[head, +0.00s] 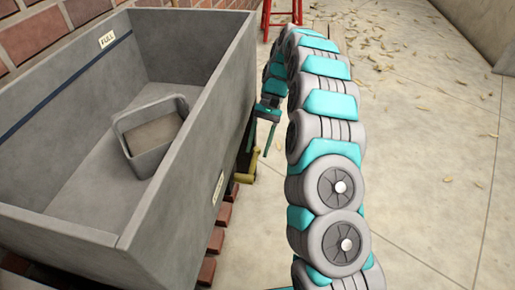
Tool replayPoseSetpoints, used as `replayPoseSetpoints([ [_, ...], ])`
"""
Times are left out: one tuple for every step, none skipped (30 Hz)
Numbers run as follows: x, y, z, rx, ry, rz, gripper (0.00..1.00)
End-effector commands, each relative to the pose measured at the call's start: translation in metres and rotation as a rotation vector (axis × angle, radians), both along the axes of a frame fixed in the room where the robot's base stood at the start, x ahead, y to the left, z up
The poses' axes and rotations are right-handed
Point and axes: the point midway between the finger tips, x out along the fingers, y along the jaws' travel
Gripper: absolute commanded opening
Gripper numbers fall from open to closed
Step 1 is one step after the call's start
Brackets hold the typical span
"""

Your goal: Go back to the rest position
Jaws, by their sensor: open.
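My gripper (259,149) is in the head view, just right of the outer wall of a large grey trough. Its two thin teal fingers point down and stand apart, with nothing seen between them. A yellow tap-like fitting (247,170) is just below the fingertips in the picture. I cannot tell whether the fingers touch it. My arm arches up and over from the bottom of the view.
The grey trough (190,120) fills the left, with a "FULL" label and dark line inside. A smaller grey open container (150,165) sits in it. Bricks lie beneath the trough. A red stool (266,18) stands behind. The pale floor (430,150) at right is open, with scattered leaves.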

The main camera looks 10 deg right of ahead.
Motion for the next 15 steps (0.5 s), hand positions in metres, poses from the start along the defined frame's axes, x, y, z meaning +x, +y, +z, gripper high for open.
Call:
replayPoseSetpoints([
  [0.0,0.0,0.0,0.0,0.0,0.0,0.52],
  [0.0,0.0,0.0,0.0,0.0,0.0,0.52],
  [0.0,0.0,0.0,0.0,0.0,0.0,0.52],
  [0.0,0.0,0.0,0.0,0.0,0.0,0.52],
  [0.0,0.0,0.0,0.0,-0.001,0.0,0.52],
  [0.0,0.0,0.0,0.0,-0.001,0.0,0.52],
  [0.0,0.0,0.0,0.0,-0.001,0.0,0.52],
  [0.0,0.0,0.0,0.0,-0.001,0.0,0.52],
  [0.0,0.0,0.0,0.0,-0.001,0.0,0.52],
  [0.0,0.0,0.0,0.0,-0.001,0.0,0.52],
  [0.0,0.0,0.001,0.0,-0.002,0.0,0.52],
  [-0.002,0.0,0.003,0.0,-0.005,0.003,0.52],
  [-0.003,0.001,0.005,0.001,-0.008,0.004,0.52],
  [-0.004,0.001,0.008,0.001,-0.013,0.007,0.52],
  [-0.007,0.002,0.013,0.003,-0.021,0.011,0.52],
])
